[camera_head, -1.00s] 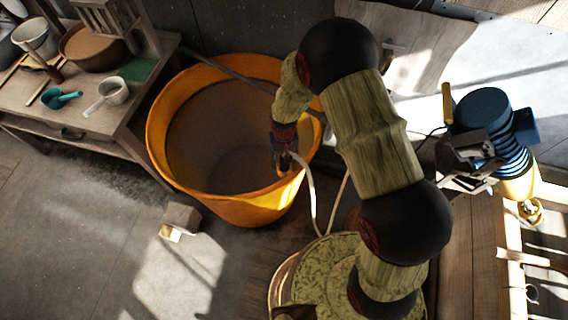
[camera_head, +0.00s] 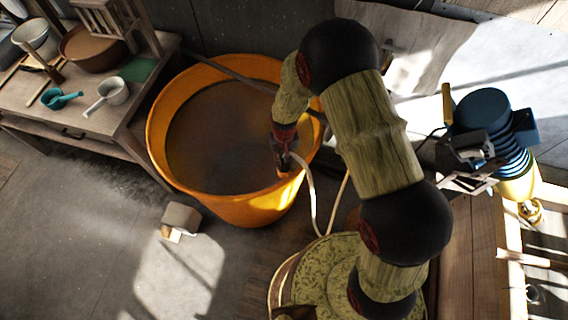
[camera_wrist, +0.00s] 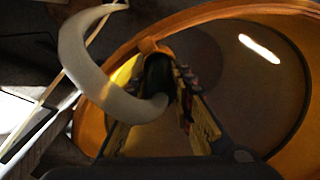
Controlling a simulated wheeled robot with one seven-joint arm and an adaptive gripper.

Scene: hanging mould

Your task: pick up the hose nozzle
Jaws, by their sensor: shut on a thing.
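The hose nozzle (camera_wrist: 158,75) is a dark piece between my gripper's fingers in the wrist view, partly hidden by them. A thick pale hose (camera_wrist: 85,70) curves from it, and the hose also shows in the head view (camera_head: 312,195), hanging over the tub's near right rim. My gripper (camera_head: 281,163) is shut on the nozzle, just inside that rim. In the wrist view, its yellow-toothed fingers (camera_wrist: 165,95) stand on both sides of the nozzle. The orange tub (camera_head: 165,110) has a brown, smooth-looking inside.
A wooden bench (camera_head: 60,120) with a teal scoop (camera_head: 60,98), a white dipper (camera_head: 112,92) and bowls stands at the left. A small block (camera_head: 181,218) lies on the floor before the tub. A blue and yellow machine (camera_head: 485,120) stands at the right. The front-left floor is clear.

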